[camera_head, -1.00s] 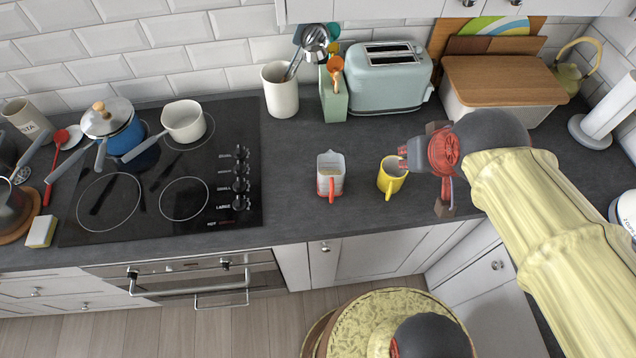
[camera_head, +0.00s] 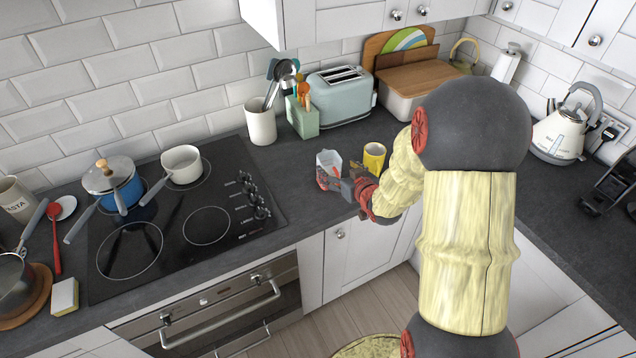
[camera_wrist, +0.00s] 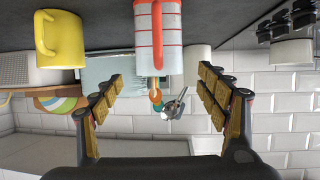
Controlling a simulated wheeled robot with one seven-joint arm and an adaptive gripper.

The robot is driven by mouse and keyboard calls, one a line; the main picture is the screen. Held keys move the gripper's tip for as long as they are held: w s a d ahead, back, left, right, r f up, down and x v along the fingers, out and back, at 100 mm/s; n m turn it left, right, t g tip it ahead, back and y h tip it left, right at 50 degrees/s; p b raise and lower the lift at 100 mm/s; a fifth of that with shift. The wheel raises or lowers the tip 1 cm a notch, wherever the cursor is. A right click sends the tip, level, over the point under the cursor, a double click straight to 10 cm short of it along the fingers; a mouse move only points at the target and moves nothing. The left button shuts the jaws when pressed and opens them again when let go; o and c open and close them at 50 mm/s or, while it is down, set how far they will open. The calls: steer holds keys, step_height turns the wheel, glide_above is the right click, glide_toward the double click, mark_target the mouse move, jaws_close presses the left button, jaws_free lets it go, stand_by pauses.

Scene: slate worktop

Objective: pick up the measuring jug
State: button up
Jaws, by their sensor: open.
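The measuring jug (camera_head: 329,158) stands upright on the slate worktop, left of the yellow mug (camera_head: 374,158). It is white with red markings, and my gripper partly hides its lower part in the head view. In the wrist view, which is upside down, the jug (camera_wrist: 172,50) is at the top centre with its red handle (camera_wrist: 157,36) facing the camera. My gripper (camera_head: 335,183) is low at the jug's near side. Its fingers (camera_wrist: 160,88) are spread wide and empty, with the jug lined up with the gap between them. I see no contact.
The yellow mug (camera_wrist: 60,38) is close beside the jug. Behind stand a white utensil crock (camera_head: 261,122), a green utensil holder (camera_head: 302,118) and a toaster (camera_head: 341,98). The hob (camera_head: 180,215) with pans is to the left. Bare worktop lies between crock and jug.

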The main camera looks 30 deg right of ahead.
mark_target(329, 163)
steer(key=shift+w+a+f, duration=0.1)
steer(key=shift+w+f, duration=0.05)
steer(key=x, duration=0.2)
steer(key=b+x, duration=0.1)
steer(key=x, duration=0.4)
steer(key=shift+f+b, duration=0.25)
steer(key=shift+b, duration=0.05)
steer(key=shift+w, duration=0.15)
steer(key=shift+c, duration=1.2)
steer(key=c, duration=1.1)
